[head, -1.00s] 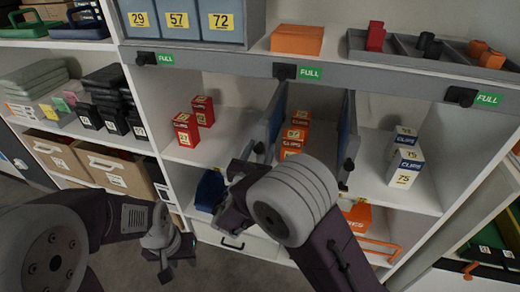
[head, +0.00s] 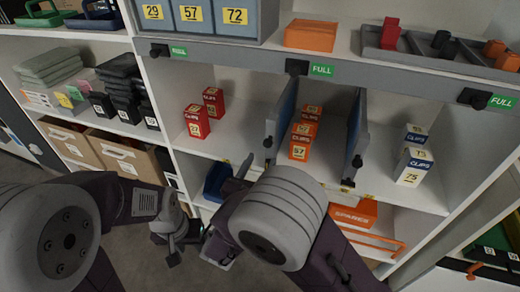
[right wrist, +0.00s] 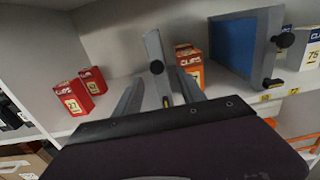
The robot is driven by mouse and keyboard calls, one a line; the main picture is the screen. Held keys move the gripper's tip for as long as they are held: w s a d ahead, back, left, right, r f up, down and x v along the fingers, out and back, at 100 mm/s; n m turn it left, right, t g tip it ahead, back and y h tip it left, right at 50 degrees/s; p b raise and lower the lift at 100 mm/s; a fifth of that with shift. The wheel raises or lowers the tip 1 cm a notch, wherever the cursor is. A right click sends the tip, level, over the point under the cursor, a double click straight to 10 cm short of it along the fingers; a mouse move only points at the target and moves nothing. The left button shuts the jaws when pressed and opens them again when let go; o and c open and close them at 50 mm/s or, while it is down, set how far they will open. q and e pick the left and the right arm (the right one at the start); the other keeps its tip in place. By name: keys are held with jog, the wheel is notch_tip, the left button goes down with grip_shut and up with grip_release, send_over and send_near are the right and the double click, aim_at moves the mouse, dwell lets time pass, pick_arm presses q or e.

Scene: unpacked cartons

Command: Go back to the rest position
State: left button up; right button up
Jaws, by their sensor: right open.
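My right gripper (head: 248,168) is in front of the middle shelf in the head view, partly hidden behind my own wrist. In the right wrist view its two fingers (right wrist: 158,78) are apart, with nothing held between them. Beyond them are the grey edge of a divider and orange clip boxes (right wrist: 190,66). My left gripper (head: 174,248) hangs low at the left in the head view, in front of the shelving. It is small and dark, and its finger gap is unclear.
The shelf holds red boxes (head: 197,123), orange boxes (head: 299,149) between two blue dividers (head: 355,135), and white-blue boxes (head: 413,167). An orange spares bin (head: 355,213) is below. Cartons (head: 123,158) stand at left. Open floor lies below.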

jog(key=s+d+f+m+g+h, duration=0.2)
jog(key=d+f+m+g, duration=0.15)
jog(key=d, duration=0.45)
jog(key=s+d+f+m+g+h, duration=0.25)
jog(key=d+m+g, duration=0.25)
jog(key=d, duration=0.3)
jog(key=s+d+f+m+g+y, duration=0.2)
jog(key=s+f+m+g+y, duration=0.65)
jog(key=s+m, duration=0.7)
jog(key=w+r+m+y+p, duration=0.1)
jog(key=r+m+p, duration=0.1)
jog(key=r+p, duration=0.5)
jog(key=w+a+r+m+t+p, duration=0.1)
jog(key=r+m+p, duration=0.2)
jog(key=r+p, duration=0.5)
jog(key=w+r+m+y+p, duration=0.1)
jog(key=w+r+m+p, duration=0.1)
jog(key=r+p, duration=0.6)
jog(key=shift+a+r+m+y+p, duration=0.25)
jog(key=shift+a+m+y+p, duration=0.1)
jog(key=shift+m, duration=0.25)
